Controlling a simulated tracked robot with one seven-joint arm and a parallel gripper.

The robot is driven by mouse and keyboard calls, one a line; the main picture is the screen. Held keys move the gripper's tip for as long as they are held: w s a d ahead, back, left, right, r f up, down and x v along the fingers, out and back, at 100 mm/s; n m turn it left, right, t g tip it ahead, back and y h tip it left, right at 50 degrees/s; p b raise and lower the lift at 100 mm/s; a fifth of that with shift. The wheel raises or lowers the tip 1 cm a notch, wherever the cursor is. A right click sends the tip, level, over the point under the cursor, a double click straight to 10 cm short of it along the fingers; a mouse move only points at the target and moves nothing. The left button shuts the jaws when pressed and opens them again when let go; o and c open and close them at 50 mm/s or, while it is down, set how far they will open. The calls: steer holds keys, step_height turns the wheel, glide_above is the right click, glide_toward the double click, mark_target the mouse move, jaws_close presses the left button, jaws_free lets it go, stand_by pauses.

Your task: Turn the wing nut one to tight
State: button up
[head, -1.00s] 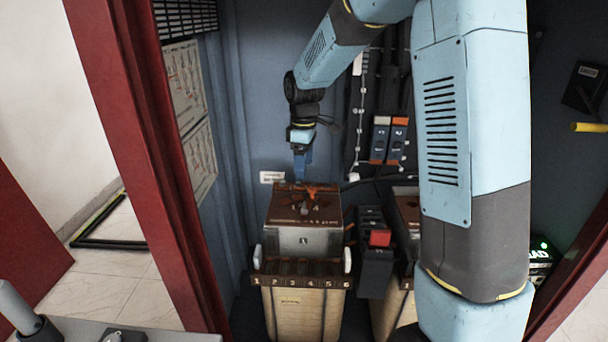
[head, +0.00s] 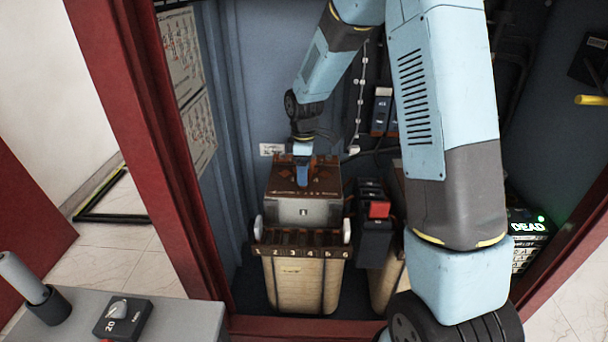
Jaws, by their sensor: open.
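A transformer box with a brown top (head: 325,184) stands in the cabinet on a wooden-looking base whose front strip is numbered 1 to 6. My gripper (head: 303,183) points down at the middle of this brown top, its blue fingers at or just above it. In this view the fingers cover the spot where an orange-brown fitting, likely the wing nut, showed earlier. The wing nut is hidden now, and I cannot tell whether the fingers touch it or stand around it. The fingers are open.
A dark unit with a red block (head: 379,209) stands right of the box. A second transformer (head: 391,276) is partly hidden behind my arm. A box with a green lit DEAD sign (head: 528,228) is at right. A grey bench (head: 172,327) is at front left.

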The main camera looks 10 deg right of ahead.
steer(key=shift+f, duration=0.95)
steer(key=shift+c, duration=0.4)
steer(key=c, duration=1)
steer(key=shift+o, duration=0.2)
